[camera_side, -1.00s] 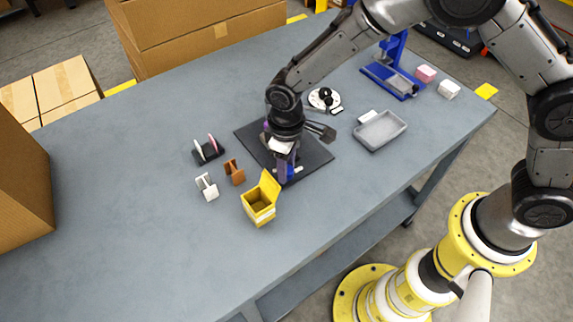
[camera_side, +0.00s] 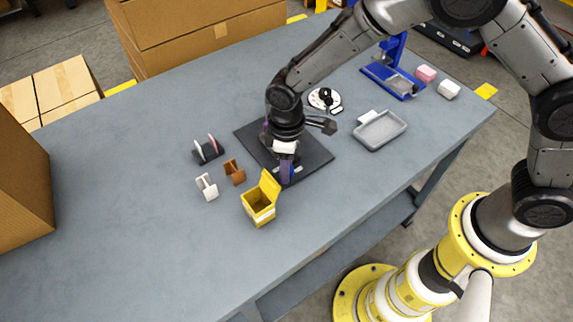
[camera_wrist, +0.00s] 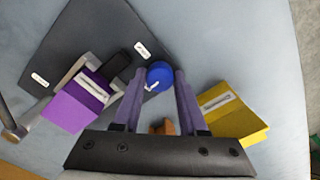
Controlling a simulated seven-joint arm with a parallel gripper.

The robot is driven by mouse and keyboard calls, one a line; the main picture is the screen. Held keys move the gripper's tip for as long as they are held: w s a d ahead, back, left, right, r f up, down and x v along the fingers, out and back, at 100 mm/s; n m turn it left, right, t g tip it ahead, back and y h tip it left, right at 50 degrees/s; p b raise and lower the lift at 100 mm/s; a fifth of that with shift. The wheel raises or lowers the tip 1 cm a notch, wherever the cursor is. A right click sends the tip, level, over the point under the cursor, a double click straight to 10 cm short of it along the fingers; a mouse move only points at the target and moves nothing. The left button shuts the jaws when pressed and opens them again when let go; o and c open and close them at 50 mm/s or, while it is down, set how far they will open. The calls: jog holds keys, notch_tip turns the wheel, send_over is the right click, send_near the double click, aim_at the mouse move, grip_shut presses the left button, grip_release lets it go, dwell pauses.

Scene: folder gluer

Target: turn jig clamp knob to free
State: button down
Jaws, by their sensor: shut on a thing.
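The blue jig clamp knob (camera_wrist: 160,74) sits at the edge of the dark jig plate (camera_wrist: 85,40), between my fingertips in the wrist view. A white pointer mark on the knob faces the lower left there. My gripper (camera_wrist: 159,80) is shut on the knob, one finger on each side. In the side view my gripper (camera_side: 287,178) points down at the front edge of the jig plate (camera_side: 316,158) and hides the knob.
An open yellow box (camera_side: 259,206) stands close in front of my gripper. A brown holder (camera_side: 235,172), a white holder (camera_side: 207,187) and a dark rack (camera_side: 208,151) stand to the left. A grey tray (camera_side: 380,131) is at right.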

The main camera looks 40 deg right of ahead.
jog(key=shift+c, duration=2.2)
grip_release()
jog(key=shift+r, duration=0.1)
notch_tip(320, 180, up, 14)
jog(key=s+d+r+m+t, duration=0.2)
jog(key=s+d+r, duration=0.1)
jog(key=d+r, duration=0.45)
jog(key=s+d+r+m+t, duration=0.2)
jog(key=s+d+r, duration=0.1)
jog(key=d+r, duration=0.45)
jog(key=s+d+f+m, duration=0.2)
jog(key=s+d, duration=0.1)
jog(key=s, duration=0.4)
jog(key=s+d+f+m+t, duration=0.1)
jog(key=s+d+f+m, duration=0.1)
jog(key=s, duration=0.6)
jog(key=shift+s+d+f+m+t, duration=0.2)
jog(key=shift+d+f+m+t, duration=0.3)
jog(key=shift+d, duration=0.75)
